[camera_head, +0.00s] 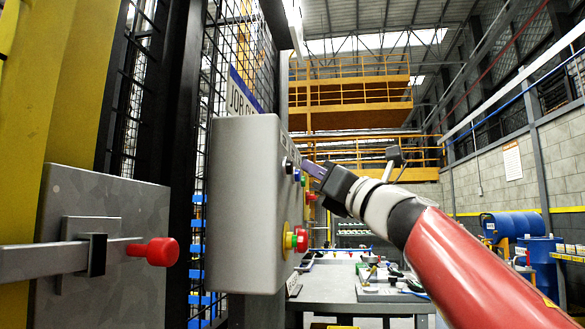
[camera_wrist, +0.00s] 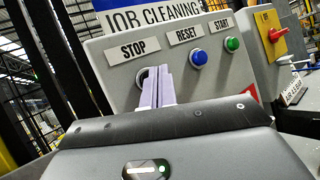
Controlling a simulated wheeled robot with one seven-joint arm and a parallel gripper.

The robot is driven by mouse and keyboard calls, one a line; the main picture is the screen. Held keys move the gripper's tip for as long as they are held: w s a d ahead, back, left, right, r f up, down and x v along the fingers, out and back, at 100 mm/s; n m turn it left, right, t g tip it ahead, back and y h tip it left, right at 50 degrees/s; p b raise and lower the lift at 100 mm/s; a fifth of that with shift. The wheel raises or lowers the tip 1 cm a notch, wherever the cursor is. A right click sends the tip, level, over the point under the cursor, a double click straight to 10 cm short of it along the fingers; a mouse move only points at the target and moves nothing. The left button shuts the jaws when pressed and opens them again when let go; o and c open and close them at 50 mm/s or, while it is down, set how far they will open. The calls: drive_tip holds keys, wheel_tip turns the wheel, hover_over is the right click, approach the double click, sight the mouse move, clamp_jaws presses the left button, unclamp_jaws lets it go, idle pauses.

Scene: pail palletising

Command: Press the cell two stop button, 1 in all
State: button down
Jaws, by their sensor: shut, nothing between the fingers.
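A grey control box (camera_head: 243,205) stands at the left middle of the head view, its button face turned right. In the wrist view, the panel (camera_wrist: 120,75) carries a STOP label (camera_wrist: 140,47), a RESET label (camera_wrist: 186,35) and a START label (camera_wrist: 221,24). A blue button (camera_wrist: 198,57) is under RESET and a green button (camera_wrist: 233,44) under START. The stop button is mostly hidden behind my fingers; a dark ring edge shows beside them. My gripper (camera_wrist: 157,72) is shut and empty, its tips in front of the stop position. It also shows in the head view (camera_head: 306,168). Contact cannot be told.
A red rotary switch on a yellow plate (camera_wrist: 265,38) sits at the panel's right. A latch with a red knob (camera_head: 153,251) juts out at the left. Mesh fencing (camera_head: 225,60) stands behind the box. A cluttered workbench (camera_head: 345,292) is beyond it.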

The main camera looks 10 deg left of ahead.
idle(0.4)
drive_tip(key=shift+a, duration=0.45)
drive_tip(key=shift+a, duration=0.5)
idle(0.6)
drive_tip(key=shift+d, duration=0.9)
drive_tip(key=d, duration=0.5)
drive_tip(key=shift+s, duration=0.1)
idle(0.9)
